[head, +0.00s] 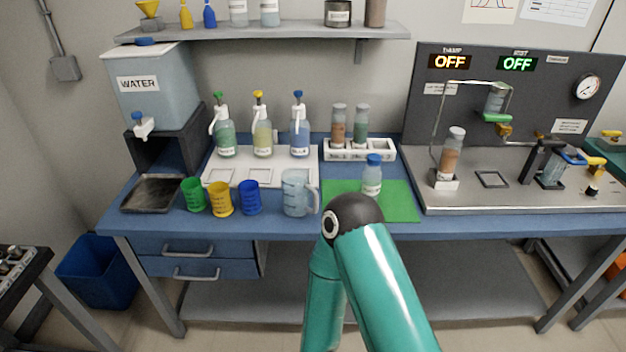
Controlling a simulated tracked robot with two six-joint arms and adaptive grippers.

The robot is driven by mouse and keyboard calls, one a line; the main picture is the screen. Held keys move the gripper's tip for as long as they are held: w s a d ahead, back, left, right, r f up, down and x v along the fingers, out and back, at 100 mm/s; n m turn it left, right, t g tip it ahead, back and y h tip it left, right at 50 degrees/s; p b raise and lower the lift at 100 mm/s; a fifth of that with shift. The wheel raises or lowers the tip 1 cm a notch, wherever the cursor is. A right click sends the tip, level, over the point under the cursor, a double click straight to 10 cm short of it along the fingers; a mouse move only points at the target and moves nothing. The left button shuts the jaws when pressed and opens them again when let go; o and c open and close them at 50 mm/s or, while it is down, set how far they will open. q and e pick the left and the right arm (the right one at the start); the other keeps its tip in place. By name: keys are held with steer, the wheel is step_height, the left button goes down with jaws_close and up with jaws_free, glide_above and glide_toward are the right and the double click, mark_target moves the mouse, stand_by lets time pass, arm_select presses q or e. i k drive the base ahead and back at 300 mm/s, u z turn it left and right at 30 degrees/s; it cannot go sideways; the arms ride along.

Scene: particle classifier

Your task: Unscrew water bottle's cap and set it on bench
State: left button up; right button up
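A small clear bottle (371,184) with a pale label and bluish contents stands upright on the green mat (404,205) on the blue bench (270,228). It is likely the water bottle, but its label is too small to read. Its blue cap (374,159) is on top of it. One of my teal arms rises from the bottom of the view, and its dark joint sits just in front of the mat, below the bottle. Neither of my grippers shows, and no gripper is seen touching the bottle or cap.
A clear jug (296,192) stands left of the mat, beside blue (250,197), yellow (221,199) and green (193,194) cups. A white vial rack (382,151) stands behind the bottle. A steel rig tray (500,200) lies right. The mat's right part is clear.

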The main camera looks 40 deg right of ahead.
mark_target(372, 175)
steer(key=u, duration=0.25)
steer(key=k, duration=1.2)
steer(key=z, duration=1.05)
steer(key=i, duration=1.05)
steer(key=u, duration=0.05)
